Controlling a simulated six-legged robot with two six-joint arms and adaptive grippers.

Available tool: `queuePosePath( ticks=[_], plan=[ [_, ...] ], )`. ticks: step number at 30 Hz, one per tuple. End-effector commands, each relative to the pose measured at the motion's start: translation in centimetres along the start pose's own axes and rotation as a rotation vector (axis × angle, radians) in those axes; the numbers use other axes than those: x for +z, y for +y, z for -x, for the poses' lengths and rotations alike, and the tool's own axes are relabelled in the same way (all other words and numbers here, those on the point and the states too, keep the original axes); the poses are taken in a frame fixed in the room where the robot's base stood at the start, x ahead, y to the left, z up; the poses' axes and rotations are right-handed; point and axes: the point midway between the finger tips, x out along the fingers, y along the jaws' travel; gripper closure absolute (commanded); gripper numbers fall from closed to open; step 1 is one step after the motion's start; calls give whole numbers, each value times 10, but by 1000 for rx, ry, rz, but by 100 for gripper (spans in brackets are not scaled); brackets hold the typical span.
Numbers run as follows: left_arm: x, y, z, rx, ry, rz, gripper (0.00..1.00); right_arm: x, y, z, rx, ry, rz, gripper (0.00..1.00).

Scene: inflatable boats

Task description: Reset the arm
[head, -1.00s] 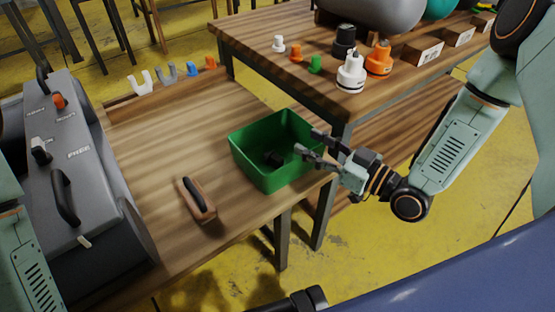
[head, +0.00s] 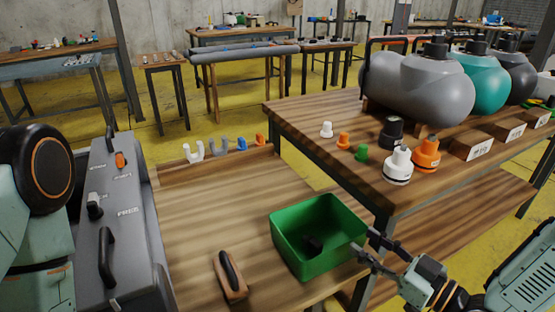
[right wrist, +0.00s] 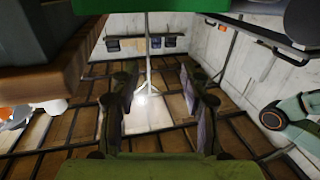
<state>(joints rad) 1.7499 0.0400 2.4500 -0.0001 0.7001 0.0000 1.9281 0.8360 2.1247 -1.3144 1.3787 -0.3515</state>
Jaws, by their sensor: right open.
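My right gripper (head: 370,252) is open at the right rim of the green bin (head: 318,228). Its two fingers point left toward the bin, and nothing shows between them. In the right wrist view the two fingers (right wrist: 160,108) stand apart with clear space between them, and a green edge (right wrist: 150,13) shows at the top.
A brush-like block with a dark handle (head: 230,275) lies on the lower wooden table (head: 200,230). A grey machine (head: 115,240) stands at left. The higher table (head: 300,125) at right holds several caps, valves and large tanks (head: 430,88).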

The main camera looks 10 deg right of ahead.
Motion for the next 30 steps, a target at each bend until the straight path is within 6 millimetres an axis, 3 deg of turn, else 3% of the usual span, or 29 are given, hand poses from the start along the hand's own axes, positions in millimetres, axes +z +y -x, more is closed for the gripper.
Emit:
queuePosePath(
  ticks=[4,8,14,18,24,27,30],
  plan=[
    [0,0,0,0,0,0,60,26,8,3,62,-119,-100,54],
    [0,0,0,0,0,0,60,70,6,12,171,-337,-266,54],
    [0,0,1,0,0,0,60,140,-37,52,309,-737,-493,54],
    [0,0,2,0,0,0,60,174,-80,103,414,-1034,-596,54],
    [0,0,3,0,0,0,60,192,-132,181,539,-1381,-605,54],
    [0,0,4,0,0,0,60,192,-144,200,541,-1461,-555,54],
    [0,0,4,0,0,0,60,193,-152,206,509,-1494,-512,54]
  ],
)
